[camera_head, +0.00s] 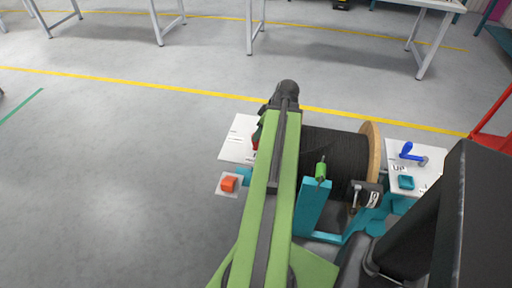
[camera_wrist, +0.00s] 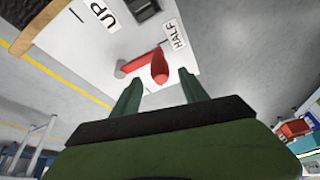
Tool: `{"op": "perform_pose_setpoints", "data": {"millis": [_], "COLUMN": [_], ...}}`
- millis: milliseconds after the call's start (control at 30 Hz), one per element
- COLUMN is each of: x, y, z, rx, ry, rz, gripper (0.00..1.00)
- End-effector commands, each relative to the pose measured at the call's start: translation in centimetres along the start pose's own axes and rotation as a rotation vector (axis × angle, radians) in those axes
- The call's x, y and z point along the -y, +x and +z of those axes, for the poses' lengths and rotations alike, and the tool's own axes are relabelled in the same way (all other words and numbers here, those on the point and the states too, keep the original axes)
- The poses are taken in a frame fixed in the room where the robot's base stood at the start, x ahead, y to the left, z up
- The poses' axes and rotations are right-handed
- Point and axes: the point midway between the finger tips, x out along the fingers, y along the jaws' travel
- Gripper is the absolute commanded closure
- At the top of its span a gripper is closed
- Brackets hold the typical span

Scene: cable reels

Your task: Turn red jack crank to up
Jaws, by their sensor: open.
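The red jack crank (camera_wrist: 140,62) shows in the wrist view on a white plate (camera_wrist: 90,45). Its arm runs from a hub at the left to a red knob (camera_wrist: 160,68) that points toward the camera. The plate bears an "UP" label (camera_wrist: 103,13) at upper left and a "HALF" label (camera_wrist: 175,35) at right of the knob. My gripper (camera_wrist: 160,86) is open, with its two dark green fingers apart on either side of and just short of the knob; no contact shows. In the head view my arm hides most of the red crank.
A cable reel (camera_head: 335,150) stands right of my arm in a teal stand (camera_head: 313,205). A blue crank (camera_head: 408,152) sits on another white plate at the right. The floor at left is clear.

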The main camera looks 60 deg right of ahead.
Motion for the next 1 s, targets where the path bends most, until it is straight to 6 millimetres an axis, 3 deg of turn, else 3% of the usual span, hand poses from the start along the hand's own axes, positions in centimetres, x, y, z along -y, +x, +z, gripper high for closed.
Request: {"op": "perform_pose_setpoints", "data": {"millis": [33,233,667,1000], "x": [-0.1,-0.1,-0.1,-0.1], "y": [2.1,5.2,5.9,5.9], "z": [0.4,0.2,0.0,0.0], "rx": [0.0,0.0,0.0,0.0], "ry": [-0.002,0.0,0.001,0.001], "rz": [0.0,0.001,0.001,0.001], "gripper": [0.48,0.48,0.48,0.9]}}
